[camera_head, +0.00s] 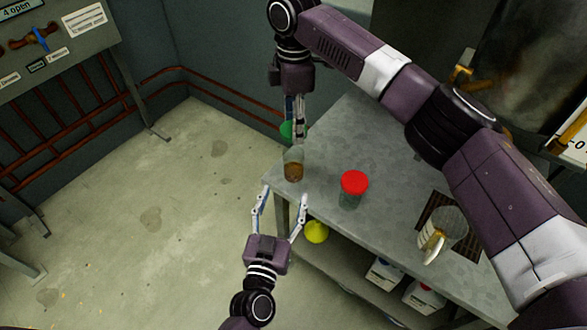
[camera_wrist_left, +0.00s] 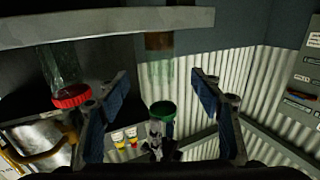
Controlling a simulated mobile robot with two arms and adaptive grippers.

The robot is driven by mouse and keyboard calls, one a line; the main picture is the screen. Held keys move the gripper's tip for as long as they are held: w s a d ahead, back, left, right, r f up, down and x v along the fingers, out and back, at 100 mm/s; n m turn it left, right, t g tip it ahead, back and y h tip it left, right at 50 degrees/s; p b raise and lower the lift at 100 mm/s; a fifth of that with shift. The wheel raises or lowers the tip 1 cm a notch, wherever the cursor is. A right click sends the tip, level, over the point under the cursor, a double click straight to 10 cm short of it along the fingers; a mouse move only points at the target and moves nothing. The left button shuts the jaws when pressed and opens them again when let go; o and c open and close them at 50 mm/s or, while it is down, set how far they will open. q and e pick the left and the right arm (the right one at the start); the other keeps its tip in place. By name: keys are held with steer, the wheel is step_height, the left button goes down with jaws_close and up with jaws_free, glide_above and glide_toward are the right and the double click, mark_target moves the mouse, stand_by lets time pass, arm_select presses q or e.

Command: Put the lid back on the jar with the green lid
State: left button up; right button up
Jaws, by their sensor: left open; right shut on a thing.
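The open glass jar (camera_head: 293,168) with brown contents stands upright at the table's near left corner. It also shows in the left wrist view (camera_wrist_left: 158,62), where the picture is upside down. My right gripper (camera_head: 297,128) is shut on the green lid (camera_head: 288,130), above and just behind the jar. The green lid shows apart from the jar's mouth in the left wrist view (camera_wrist_left: 162,111). My left gripper (camera_head: 285,194) is open and empty in front of the jar, its fingers pointing toward it. The jar appears between those fingers in the wrist view, without visible contact.
A jar with a red lid (camera_head: 353,186) stands on the table (camera_head: 390,215) to the right. A glass jug (camera_head: 444,233) stands farther right by a dark grate. A yellow object (camera_head: 316,231) and white containers (camera_head: 384,273) are on the lower shelf. Floor at left is clear.

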mark_target(291, 170)
arm_select(q)
steer(key=shift+r, duration=0.3)
steer(key=shift+w, duration=0.1)
steer(key=x, duration=1.2)
steer(key=shift+a, duration=0.1)
jaws_close()
arm_select(e)
steer(key=shift+f, duration=2.5)
